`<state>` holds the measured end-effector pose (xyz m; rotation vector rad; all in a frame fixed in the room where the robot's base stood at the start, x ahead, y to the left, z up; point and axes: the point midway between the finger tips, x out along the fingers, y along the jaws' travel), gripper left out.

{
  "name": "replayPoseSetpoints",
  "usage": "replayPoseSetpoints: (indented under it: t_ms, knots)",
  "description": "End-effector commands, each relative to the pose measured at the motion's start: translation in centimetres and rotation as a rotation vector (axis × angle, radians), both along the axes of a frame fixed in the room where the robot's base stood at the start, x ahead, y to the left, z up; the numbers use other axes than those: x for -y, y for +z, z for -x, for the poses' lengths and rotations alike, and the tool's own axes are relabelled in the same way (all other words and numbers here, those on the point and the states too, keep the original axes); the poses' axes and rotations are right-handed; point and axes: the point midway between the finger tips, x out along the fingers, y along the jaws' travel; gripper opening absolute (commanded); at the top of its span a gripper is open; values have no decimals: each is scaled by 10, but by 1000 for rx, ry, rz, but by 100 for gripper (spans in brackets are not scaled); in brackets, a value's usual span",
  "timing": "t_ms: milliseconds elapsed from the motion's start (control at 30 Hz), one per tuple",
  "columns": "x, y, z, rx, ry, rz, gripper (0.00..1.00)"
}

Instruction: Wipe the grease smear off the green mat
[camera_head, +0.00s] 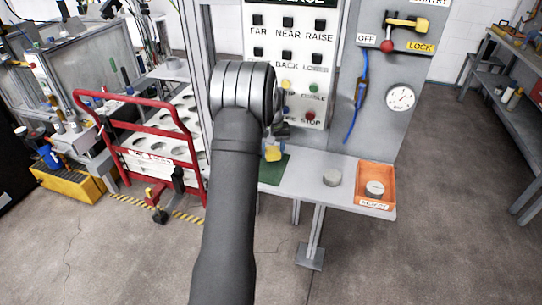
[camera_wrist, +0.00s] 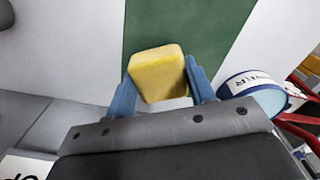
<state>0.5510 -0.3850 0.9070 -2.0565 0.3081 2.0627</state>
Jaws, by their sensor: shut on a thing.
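The green mat (camera_head: 277,169) lies on the grey shelf below the control panel, partly hidden by my arm in the head view. It also shows in the wrist view (camera_wrist: 184,23) as a green strip on the pale surface. My gripper (camera_wrist: 160,82) is shut on a yellow sponge (camera_wrist: 158,72), with a blue finger on each side of it. The sponge also shows in the head view (camera_head: 273,153), over the mat. I cannot tell whether it touches the mat. No grease smear shows on the visible part of the mat.
The button panel (camera_head: 290,75) rises behind my gripper. A labelled blue-and-white round container (camera_wrist: 252,90) is right of the gripper. A red cart (camera_head: 130,150) stands at left.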

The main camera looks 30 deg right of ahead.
Motion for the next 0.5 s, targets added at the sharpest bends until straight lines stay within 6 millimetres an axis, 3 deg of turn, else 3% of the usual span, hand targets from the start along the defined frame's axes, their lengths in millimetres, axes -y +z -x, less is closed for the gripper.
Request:
replayPoseSetpoints:
  t_ms: [500]
  knots:
    - [0, 44, -1, 3, 0, 2, 28]
